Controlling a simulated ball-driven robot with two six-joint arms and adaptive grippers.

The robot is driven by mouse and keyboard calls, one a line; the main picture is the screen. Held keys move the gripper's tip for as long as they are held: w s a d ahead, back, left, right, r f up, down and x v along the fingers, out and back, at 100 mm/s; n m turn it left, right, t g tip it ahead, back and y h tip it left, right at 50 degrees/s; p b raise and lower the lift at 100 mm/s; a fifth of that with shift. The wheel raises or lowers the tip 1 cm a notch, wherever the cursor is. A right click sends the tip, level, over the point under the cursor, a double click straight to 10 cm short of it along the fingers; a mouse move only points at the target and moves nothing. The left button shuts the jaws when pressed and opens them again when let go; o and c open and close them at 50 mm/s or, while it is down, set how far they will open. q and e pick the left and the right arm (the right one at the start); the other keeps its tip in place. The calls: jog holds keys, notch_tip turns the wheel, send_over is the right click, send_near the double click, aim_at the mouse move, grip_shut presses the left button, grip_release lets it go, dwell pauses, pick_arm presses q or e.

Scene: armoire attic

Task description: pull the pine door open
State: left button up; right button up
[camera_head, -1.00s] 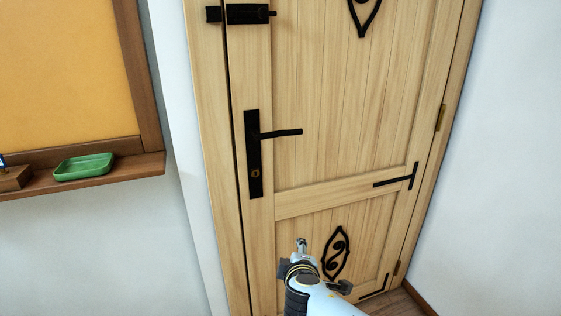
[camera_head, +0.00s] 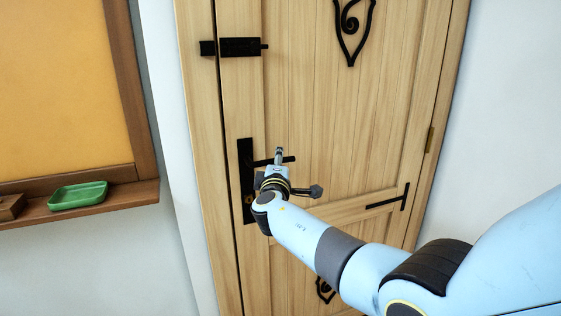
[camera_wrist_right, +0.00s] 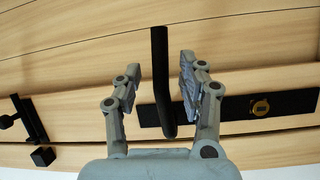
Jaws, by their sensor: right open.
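The pine door (camera_head: 310,110) stands shut in its frame in the head view. Its black lever handle (camera_head: 288,160) sits on a tall black plate (camera_head: 246,190) at the door's left side, partly hidden by my gripper. My right gripper (camera_head: 279,155) is in front of the lever, with its arm reaching in from the lower right. In the right wrist view, the lever (camera_wrist_right: 160,70) runs between the two open fingers (camera_wrist_right: 158,80), and neither finger visibly grips it. The plate with a brass keyhole shows to the right there. My left gripper is out of view.
A black bolt (camera_head: 240,47) is mounted above the handle and also shows in the right wrist view (camera_wrist_right: 30,120). A green dish (camera_head: 78,196) rests on a wooden ledge (camera_head: 120,195) at left. A brass hinge (camera_head: 430,139) is on the door's right side. White walls flank the door.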

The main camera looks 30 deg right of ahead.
jog(key=shift+w+d, duration=0.25)
jog(key=shift+w, duration=0.05)
grip_shut()
dwell(0.4)
